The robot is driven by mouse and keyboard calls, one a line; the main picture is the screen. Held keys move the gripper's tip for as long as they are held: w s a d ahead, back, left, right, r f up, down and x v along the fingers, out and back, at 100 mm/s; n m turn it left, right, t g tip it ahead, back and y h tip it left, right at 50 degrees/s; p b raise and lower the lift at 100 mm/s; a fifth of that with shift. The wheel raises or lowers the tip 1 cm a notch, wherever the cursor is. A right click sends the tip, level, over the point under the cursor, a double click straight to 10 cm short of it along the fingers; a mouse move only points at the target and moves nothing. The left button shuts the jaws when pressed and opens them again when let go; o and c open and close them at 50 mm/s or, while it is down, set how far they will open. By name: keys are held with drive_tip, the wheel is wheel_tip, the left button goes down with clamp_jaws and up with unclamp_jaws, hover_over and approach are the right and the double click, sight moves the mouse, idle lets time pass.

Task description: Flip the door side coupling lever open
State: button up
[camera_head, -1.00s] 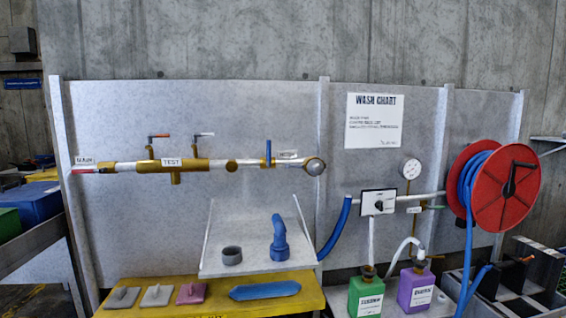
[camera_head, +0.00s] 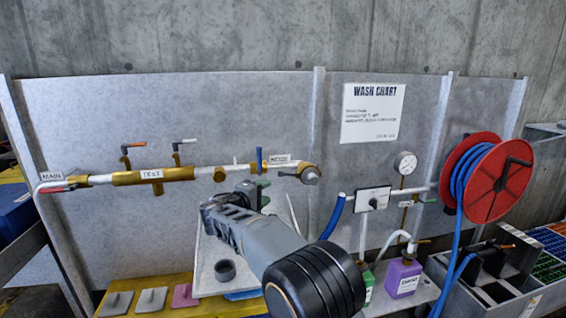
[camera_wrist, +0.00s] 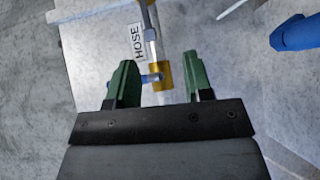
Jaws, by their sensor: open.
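No lever is marked as door side, so I cannot tell for sure which one that is. A short blue-grey pin or lever (camera_wrist: 150,79) shows between my open fingers in the wrist view, beside a brass block (camera_wrist: 163,74) on the pipe by the HOSE label (camera_wrist: 138,42). My gripper (camera_wrist: 159,84) has green fingers and holds nothing; I cannot tell the depth between fingers and pin. In the head view my gripper (camera_head: 254,190) is just below the pipe's right end, near the round grey end fitting (camera_head: 310,175). A blue lever (camera_head: 259,160) stands up left of that fitting.
A sloped tray (camera_head: 208,283) is behind my arm. A red hose reel (camera_head: 499,181), a gauge (camera_head: 405,163) and a purple bottle (camera_head: 403,278) are to the right. A yellow bench (camera_head: 180,282) stands below.

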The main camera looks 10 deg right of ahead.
sight(280, 175)
drive_tip(key=shift+t, duration=0.5)
drive_tip(key=p+x, duration=0.1)
drive_tip(key=x, duration=0.3)
drive_tip(key=p+x, duration=0.2)
drive_tip(key=x, duration=0.3)
drive_tip(key=w+a+r+p+x, duration=0.1)
drive_tip(key=x, duration=0.3)
drive_tip(key=shift+w+d+r, duration=0.1)
drive_tip(key=shift+w+d, duration=0.05)
drive_tip(key=shift+d, duration=0.05)
drive_tip(key=shift+c, duration=0.2)
clamp_jaws()
